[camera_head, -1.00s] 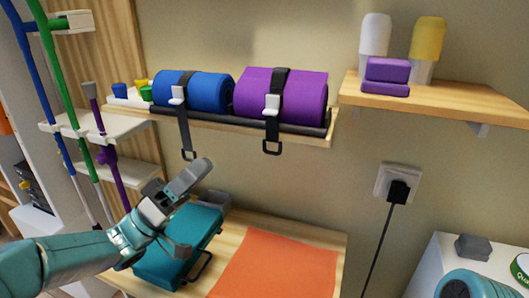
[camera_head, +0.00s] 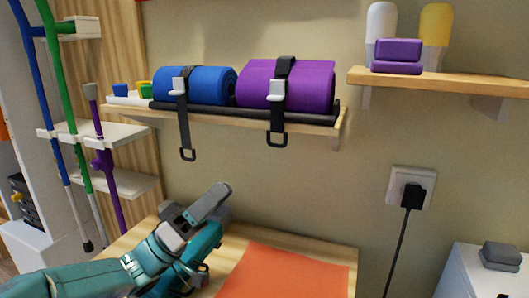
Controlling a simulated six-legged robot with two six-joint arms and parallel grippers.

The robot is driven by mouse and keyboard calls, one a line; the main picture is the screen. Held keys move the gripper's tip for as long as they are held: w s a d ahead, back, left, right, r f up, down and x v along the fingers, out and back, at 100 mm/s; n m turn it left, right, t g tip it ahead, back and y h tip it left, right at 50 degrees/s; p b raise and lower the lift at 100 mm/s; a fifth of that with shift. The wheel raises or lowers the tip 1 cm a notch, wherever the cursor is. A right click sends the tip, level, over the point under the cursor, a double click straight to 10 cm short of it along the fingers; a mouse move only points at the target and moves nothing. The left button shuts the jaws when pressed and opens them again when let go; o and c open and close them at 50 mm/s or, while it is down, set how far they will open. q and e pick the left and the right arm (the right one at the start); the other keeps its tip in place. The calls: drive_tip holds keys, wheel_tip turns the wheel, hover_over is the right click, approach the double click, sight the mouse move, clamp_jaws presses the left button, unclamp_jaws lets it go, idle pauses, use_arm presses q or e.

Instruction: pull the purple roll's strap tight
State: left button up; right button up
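The purple roll (camera_head: 312,84) lies on the wooden wall shelf, right of the blue roll (camera_head: 212,84). A dark strap (camera_head: 279,118) with a white buckle (camera_head: 276,91) runs over its front. The strap's free end hangs below the shelf edge and ends in a black loop (camera_head: 277,140). The blue roll has a similar strap with a hanging loop (camera_head: 187,155). My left gripper (camera_head: 208,228) is below and left of the purple roll's loop, apart from both straps. Its jaws look spread with nothing between them. My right gripper is not in view.
A higher shelf (camera_head: 450,82) at right holds purple blocks and bottles. A plugged socket (camera_head: 410,187) is on the wall. Poles stand at left.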

sight(277, 129)
use_arm(q)
drive_tip(key=x, duration=1.2)
drive_tip(key=shift+p, duration=0.4)
drive_tip(key=shift+w+d, duration=0.1)
drive_tip(key=shift+d, duration=0.05)
